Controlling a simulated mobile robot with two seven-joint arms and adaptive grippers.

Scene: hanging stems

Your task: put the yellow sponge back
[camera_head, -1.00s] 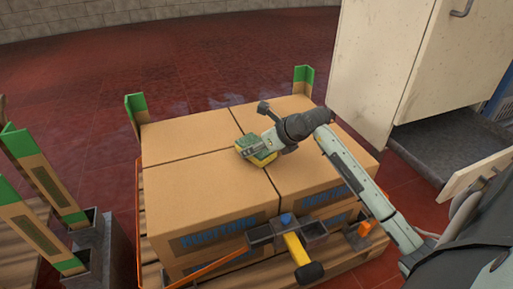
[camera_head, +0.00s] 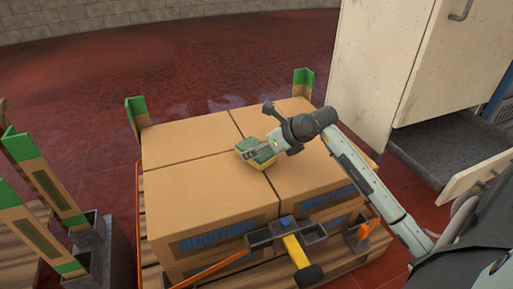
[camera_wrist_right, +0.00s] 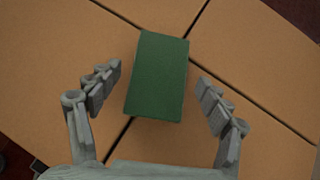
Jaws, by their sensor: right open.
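The sponge (camera_head: 262,162) lies on the top of the cardboard boxes, near where their seams meet. Its top is green and its lower part is yellow; in the right wrist view the green face (camera_wrist_right: 157,78) fills the space between the fingers. My right gripper (camera_wrist_right: 158,76) is open, with one finger on each side of the sponge and a gap showing on both sides. In the head view the right gripper (camera_head: 266,147) partly covers the sponge. My left gripper is not in view.
Several cardboard boxes (camera_head: 190,195) stand on a wooden pallet with green-topped corner posts (camera_head: 136,106). A grey tray (camera_head: 262,238) with a yellow-handled tool (camera_head: 296,250) is at their front edge. A pale cabinet (camera_head: 385,70) stands right; more posts stand left.

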